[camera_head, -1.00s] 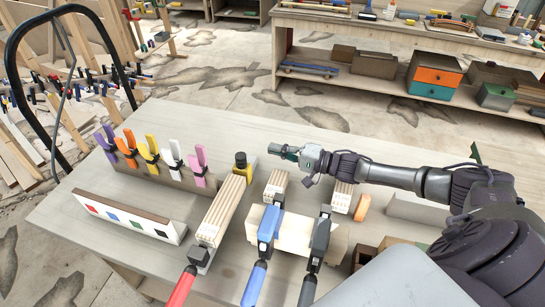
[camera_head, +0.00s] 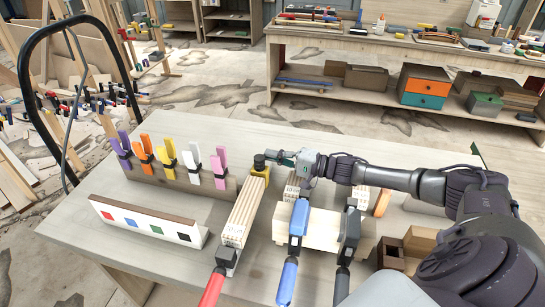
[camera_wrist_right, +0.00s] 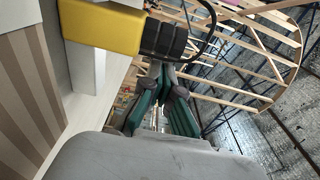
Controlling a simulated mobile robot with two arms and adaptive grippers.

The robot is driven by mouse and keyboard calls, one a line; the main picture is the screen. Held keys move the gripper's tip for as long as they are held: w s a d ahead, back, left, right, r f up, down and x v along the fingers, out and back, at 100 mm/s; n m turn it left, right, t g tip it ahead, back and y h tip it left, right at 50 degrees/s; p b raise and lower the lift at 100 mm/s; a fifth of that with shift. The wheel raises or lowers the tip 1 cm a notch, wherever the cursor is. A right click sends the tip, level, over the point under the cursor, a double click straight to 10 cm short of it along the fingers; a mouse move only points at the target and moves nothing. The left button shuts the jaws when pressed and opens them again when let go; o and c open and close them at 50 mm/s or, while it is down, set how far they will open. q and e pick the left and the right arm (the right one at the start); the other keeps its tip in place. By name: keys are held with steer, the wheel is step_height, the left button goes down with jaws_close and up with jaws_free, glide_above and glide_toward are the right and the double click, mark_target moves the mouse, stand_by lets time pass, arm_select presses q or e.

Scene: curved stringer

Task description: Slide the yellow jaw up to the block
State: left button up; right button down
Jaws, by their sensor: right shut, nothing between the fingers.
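The yellow jaw (camera_head: 262,172), with a black round part (camera_head: 259,161) on it, sits at the far end of a striped wooden block (camera_head: 241,212). A bar clamp with a red handle (camera_head: 212,289) lies at the block's near end. In the wrist view the yellow jaw (camera_wrist_right: 103,27) and its black ribbed part (camera_wrist_right: 163,40) are large at the top. My right gripper (camera_head: 271,157) is shut and empty, right beside the black part; its fingertips (camera_wrist_right: 165,70) show just below it. I cannot tell whether they touch, or whether jaw and block touch. My left gripper is not in view.
Blue-handled (camera_head: 287,282) and black-handled (camera_head: 343,279) clamps stand to the right on a pale wooden block (camera_head: 323,232). Several coloured clamps sit in a rack (camera_head: 180,180) at the left. A white strip with coloured squares (camera_head: 147,222) lies in front. The table's front left is clear.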

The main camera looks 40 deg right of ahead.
steer(key=shift+s+a+r+p, duration=0.2)
steer(key=shift+s+a+p, duration=0.2)
steer(key=shift+p, duration=0.15)
steer(key=shift+s+a, duration=0.4)
steer(key=shift+a, duration=0.05)
steer(key=shift+w+d, duration=0.1)
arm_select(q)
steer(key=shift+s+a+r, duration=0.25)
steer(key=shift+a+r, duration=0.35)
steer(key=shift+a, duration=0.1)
arm_select(e)
step_height(320, 180, up, 10)
